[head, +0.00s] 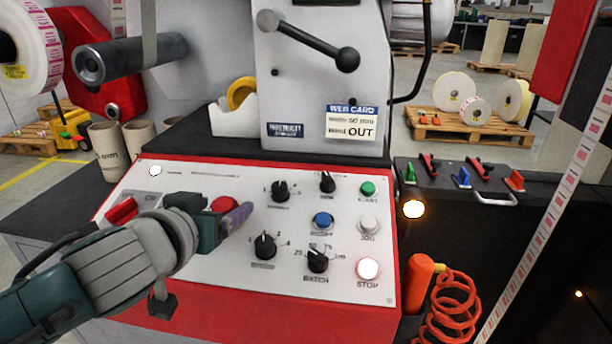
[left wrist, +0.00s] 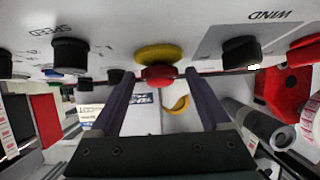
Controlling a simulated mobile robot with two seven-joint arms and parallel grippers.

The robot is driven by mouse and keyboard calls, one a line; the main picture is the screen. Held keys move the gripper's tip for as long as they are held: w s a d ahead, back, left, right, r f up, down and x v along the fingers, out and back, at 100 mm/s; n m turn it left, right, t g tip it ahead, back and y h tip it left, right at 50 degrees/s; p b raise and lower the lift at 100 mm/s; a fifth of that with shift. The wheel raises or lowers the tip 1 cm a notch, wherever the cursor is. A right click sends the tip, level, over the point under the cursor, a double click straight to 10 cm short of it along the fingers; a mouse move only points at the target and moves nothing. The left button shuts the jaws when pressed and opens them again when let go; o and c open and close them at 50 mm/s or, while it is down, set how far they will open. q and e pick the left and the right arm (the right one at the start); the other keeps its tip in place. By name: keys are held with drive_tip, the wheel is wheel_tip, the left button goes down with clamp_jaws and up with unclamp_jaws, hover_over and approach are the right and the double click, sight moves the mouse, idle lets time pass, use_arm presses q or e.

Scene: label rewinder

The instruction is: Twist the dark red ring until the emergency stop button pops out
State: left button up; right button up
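The emergency stop button is a red mushroom head (head: 224,203) on the left part of the white control panel, partly hidden by my left gripper (head: 238,218). In the left wrist view, the red head (left wrist: 158,73) stands in front of a round yellow base (left wrist: 160,53). I cannot tell the dark red ring apart from the head. My left gripper (left wrist: 157,75) is open, its two fingers on either side of the red head with gaps showing. I cannot tell how far the button is pressed in. My right gripper is in neither view.
The white panel (head: 200,255) also carries black knobs (head: 265,246), a blue button (head: 323,220), a green button (head: 367,188) and a lit stop button (head: 368,268). A red switch (head: 122,210) is left of my gripper. An orange coiled hose (head: 452,308) hangs at right.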

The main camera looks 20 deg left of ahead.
use_arm(q)
clamp_jaws()
idle(0.4)
drive_tip(key=shift+a+r+m+h+p, duration=0.15)
drive_tip(key=shift+r+m+h+p, duration=0.05)
drive_tip(key=shift+m+h+p, duration=0.55)
drive_tip(key=m+h+p, duration=0.1)
drive_tip(key=m+h, duration=0.1)
drive_tip(key=shift+a+m, duration=0.15)
drive_tip(key=shift+m, duration=0.2)
drive_tip(key=shift+a+m+h+p, duration=0.1)
drive_tip(key=shift+m+h+p, duration=0.2)
drive_tip(key=shift+m+h, duration=0.55)
drive_tip(key=shift+f+m+g+h+b, duration=0.15)
drive_tip(key=shift+m+g+h+b, duration=0.3)
drive_tip(key=shift+m+h, duration=0.95)
drive_tip(key=shift+m, duration=0.35)
